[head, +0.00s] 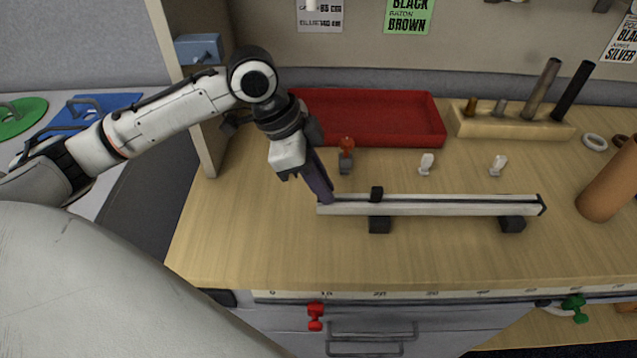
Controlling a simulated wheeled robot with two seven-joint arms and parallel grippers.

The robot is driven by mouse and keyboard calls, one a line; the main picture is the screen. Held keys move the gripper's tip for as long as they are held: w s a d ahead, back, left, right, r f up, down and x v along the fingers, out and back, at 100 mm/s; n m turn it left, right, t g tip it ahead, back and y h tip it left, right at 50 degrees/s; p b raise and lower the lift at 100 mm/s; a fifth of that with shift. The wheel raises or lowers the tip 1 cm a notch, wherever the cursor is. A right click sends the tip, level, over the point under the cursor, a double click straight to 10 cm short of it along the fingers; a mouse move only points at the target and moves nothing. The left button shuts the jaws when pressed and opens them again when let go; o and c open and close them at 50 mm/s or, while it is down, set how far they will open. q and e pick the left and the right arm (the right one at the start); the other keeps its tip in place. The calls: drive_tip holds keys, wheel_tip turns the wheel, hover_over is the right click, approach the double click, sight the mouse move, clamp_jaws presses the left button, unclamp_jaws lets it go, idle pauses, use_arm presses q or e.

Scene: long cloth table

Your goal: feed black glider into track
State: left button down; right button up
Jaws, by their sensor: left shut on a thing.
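The pale track (450,206) lies left to right across the wooden table, raised on two dark supports. I cannot see whether that thing is inside the track. My right gripper is not in view.
An orange-topped dark piece (346,155) and two small white pieces (426,164) (498,165) stand behind the track. A red tray (375,118) and a wooden peg block (510,122) are farther back. The table front is clear.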

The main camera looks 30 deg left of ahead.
use_arm(q)
drive_tip(key=shift+w+d, duration=0.5)
drive_tip(key=shift+d, duration=0.3)
drive_tip(key=shift+w+d, duration=0.5)
drive_tip(key=shift+d, duration=0.35)
drive_tip(key=shift+w+d, duration=0.5)
drive_tip(key=shift+d, duration=0.3)
drive_tip(key=c, duration=1.7)
unclamp_jaws()
drive_tip(key=shift+r, duration=0.1)
drive_tip(key=v, duration=1)
drive_tip(key=shift+r, duration=0.1)
drive_tip(key=shift+s, duration=0.1)
